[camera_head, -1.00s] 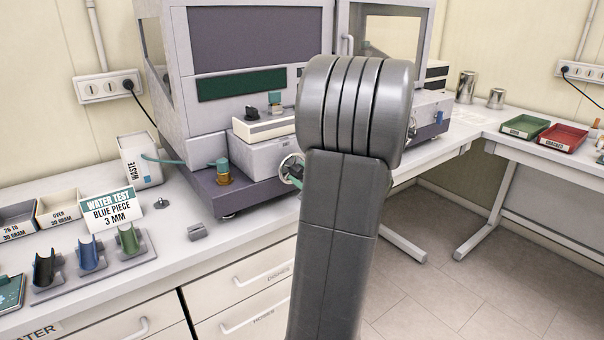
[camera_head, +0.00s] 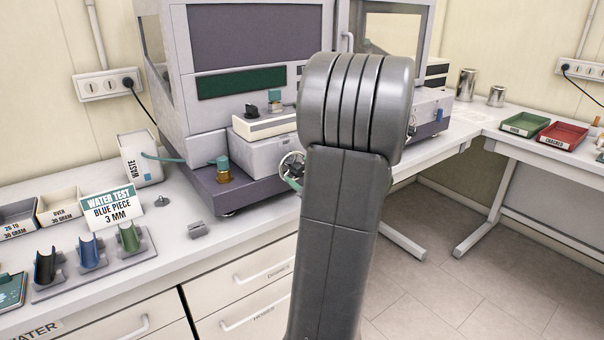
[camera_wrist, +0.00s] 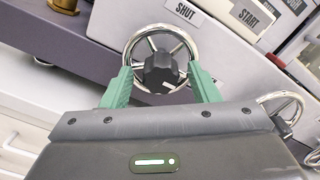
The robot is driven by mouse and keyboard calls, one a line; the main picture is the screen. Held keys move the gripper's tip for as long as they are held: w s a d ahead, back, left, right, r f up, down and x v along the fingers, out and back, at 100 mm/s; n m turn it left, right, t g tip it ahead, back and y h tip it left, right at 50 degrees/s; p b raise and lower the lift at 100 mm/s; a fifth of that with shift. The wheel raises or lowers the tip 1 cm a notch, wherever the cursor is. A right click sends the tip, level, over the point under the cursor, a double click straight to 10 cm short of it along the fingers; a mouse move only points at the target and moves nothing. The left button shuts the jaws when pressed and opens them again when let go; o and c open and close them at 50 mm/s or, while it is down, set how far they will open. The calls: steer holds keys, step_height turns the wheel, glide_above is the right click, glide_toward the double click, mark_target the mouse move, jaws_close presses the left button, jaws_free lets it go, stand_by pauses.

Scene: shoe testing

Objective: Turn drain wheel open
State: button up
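A chrome handwheel (camera_wrist: 134,38) with a dark knob at its hub is in the middle of the wrist view, below and left of a "SHUT" label (camera_wrist: 187,11). My gripper (camera_wrist: 160,72) has green fingers spread wide, one at each side of the wheel's lower half. The fingertips overlap the rim in the picture; I cannot tell if they touch it. In the head view the wheel (camera_head: 287,160) shows just left of my arm, with a bit of green finger by it. My arm hides the rest. A second chrome wheel (camera_wrist: 297,98) is at the right of the wrist view.
The wheel is on the front of a grey test machine (camera_head: 245,205) on the bench. A "START" label (camera_wrist: 249,15) is right of it. A "WATER TEST" sign (camera_head: 110,207), coloured holders and a "WASTE" container (camera_head: 140,160) stand left. The floor on the right is clear.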

steer(key=b+v, duration=0.1)
steer(key=v, duration=1.2)
steer(key=shift+s+d, duration=0.25)
steer(key=shift+s, duration=0.1)
steer(key=p+x, duration=0.1)
steer(key=x, duration=1.3)
steer(key=shift+s+d, duration=0.1)
